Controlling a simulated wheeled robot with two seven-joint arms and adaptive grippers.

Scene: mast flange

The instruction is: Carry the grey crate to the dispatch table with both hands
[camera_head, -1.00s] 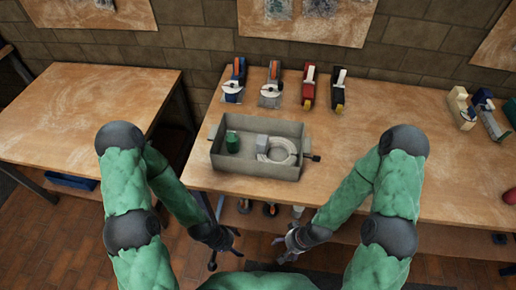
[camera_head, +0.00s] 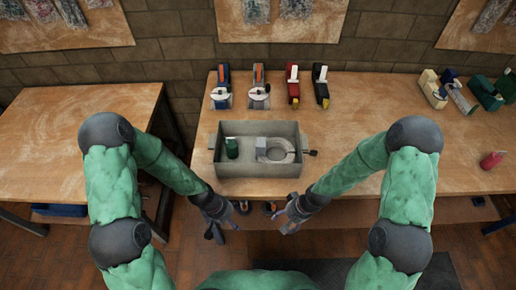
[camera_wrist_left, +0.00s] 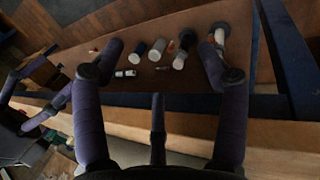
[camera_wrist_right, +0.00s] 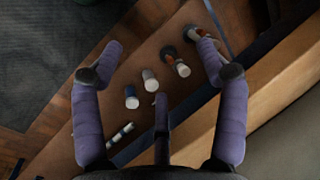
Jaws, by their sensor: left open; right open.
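The grey crate (camera_head: 262,168) is an open box standing on the long wooden table at the front edge. It holds a green can (camera_head: 232,147), a small grey block (camera_head: 261,143) and a pale coil (camera_head: 279,150). A dark handle or knob (camera_head: 311,153) sticks out of its right side. My left gripper (camera_head: 226,221) is open and empty, in front of the table edge and apart from the crate. My right gripper (camera_head: 284,217) is open and empty in front of the crate's right part, also apart from it. Neither wrist view shows the crate.
Another wooden table (camera_head: 70,140) stands at the left, its visible top bare, with a gap between the tables. A red object (camera_head: 491,160) lies at the right. Several bottles (camera_wrist_right: 150,80) sit on a lower shelf under the long table.

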